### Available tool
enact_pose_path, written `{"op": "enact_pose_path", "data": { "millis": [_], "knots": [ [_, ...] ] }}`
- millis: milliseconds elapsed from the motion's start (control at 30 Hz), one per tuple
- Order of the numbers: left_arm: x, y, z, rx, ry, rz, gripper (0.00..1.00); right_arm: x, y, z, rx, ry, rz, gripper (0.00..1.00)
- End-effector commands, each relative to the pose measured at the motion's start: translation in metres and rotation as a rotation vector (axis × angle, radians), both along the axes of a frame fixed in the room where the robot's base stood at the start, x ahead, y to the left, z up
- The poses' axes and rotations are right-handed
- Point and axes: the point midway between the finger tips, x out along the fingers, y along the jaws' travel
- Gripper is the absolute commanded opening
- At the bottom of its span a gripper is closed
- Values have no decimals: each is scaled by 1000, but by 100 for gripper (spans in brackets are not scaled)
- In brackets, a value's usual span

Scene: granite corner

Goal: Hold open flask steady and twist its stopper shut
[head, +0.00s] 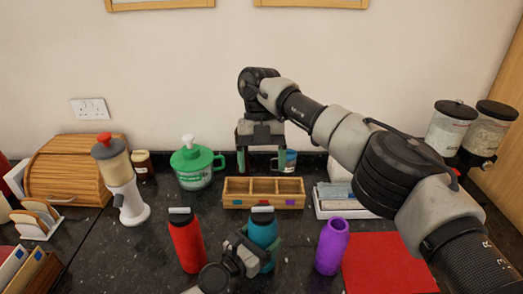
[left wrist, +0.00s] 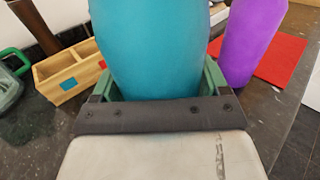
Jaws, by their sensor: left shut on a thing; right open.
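A teal flask (head: 263,232) with a grey stopper (head: 262,209) on top stands upright on the dark counter. My left gripper (head: 254,252) is shut on its body; the left wrist view shows the teal flask (left wrist: 158,45) between the green fingers. A red flask (head: 187,243) to its left also has a grey stopper (head: 180,210). A purple flask (head: 331,247) to the right shows an open mouth and no stopper. My right gripper (head: 261,160) is open and empty, pointing down behind the flasks, over the back of the wooden box.
A wooden box (head: 264,202) with three compartments and coloured tags lies behind the flasks. A green-lidded jug (head: 196,165), a blender-like dispenser (head: 120,180) and a bread bin (head: 75,167) stand left. A red mat (head: 388,262) and a white tray (head: 345,212) lie right.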

Motion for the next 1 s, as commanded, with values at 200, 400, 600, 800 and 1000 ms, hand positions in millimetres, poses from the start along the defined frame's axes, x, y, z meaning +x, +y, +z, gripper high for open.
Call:
{"op": "enact_pose_path", "data": {
  "millis": [200, 400, 600, 800, 1000],
  "knots": [
    [0, 1, 0, 1, -1, 1, 39, 8, 1, 18, -4, 3, -1, 79],
    [0, 1, 0, 1, -1, 1, 39, 11, 1, 25, -1, 1, 0, 79],
    [0, 1, 0, 1, -1, 1, 39, 11, 1, 26, 0, 1, 1, 79],
    [0, 1, 0, 1, -1, 1, 78, 11, 1, 26, 0, 1, 0, 79],
    [0, 0, 0, 1, -1, 1, 100, 11, 1, 26, 0, 1, 0, 79]
  ]
}}
